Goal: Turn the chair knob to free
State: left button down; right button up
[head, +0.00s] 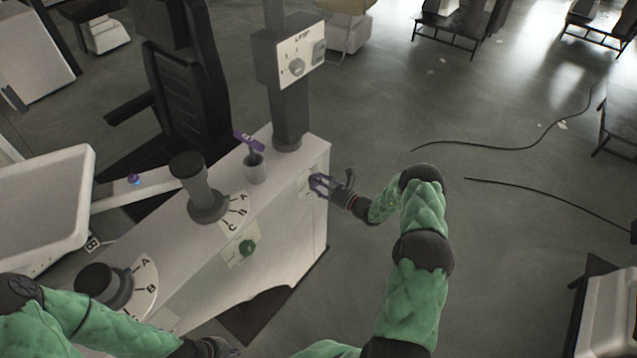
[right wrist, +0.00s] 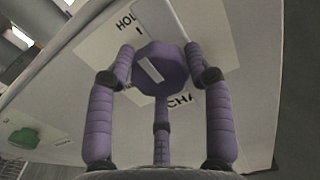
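The chair knob (right wrist: 160,66) is purple and faceted with a white pointer line that slants from upper left to lower right. It sits on a pale label plate (right wrist: 110,47) reading "HOL" above and "CHA" below; the rest of the lettering is hidden. My right gripper (right wrist: 159,55) has its two purple side fingers against both sides of the knob, with a third finger below it. In the head view my right gripper (head: 322,184) reaches the end face of the white console (head: 290,232). My left gripper (head: 215,347) is at the bottom edge, mostly cut off.
The console carries a green knob (head: 247,248), two dark dials, a grey cup (head: 255,168) with a purple item, and a column with a control box (head: 297,59). A black chair (head: 190,80) stands behind. Cables (head: 530,140) lie on open floor to the right.

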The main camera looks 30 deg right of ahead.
jog(key=shift+n, duration=0.3)
jog(key=shift+f+n+b, duration=0.1)
jog(key=shift+n+b, duration=3.75)
jog(key=shift+n, duration=4.85)
jog(key=o, duration=1.1)
jog(key=shift+o, duration=0.2)
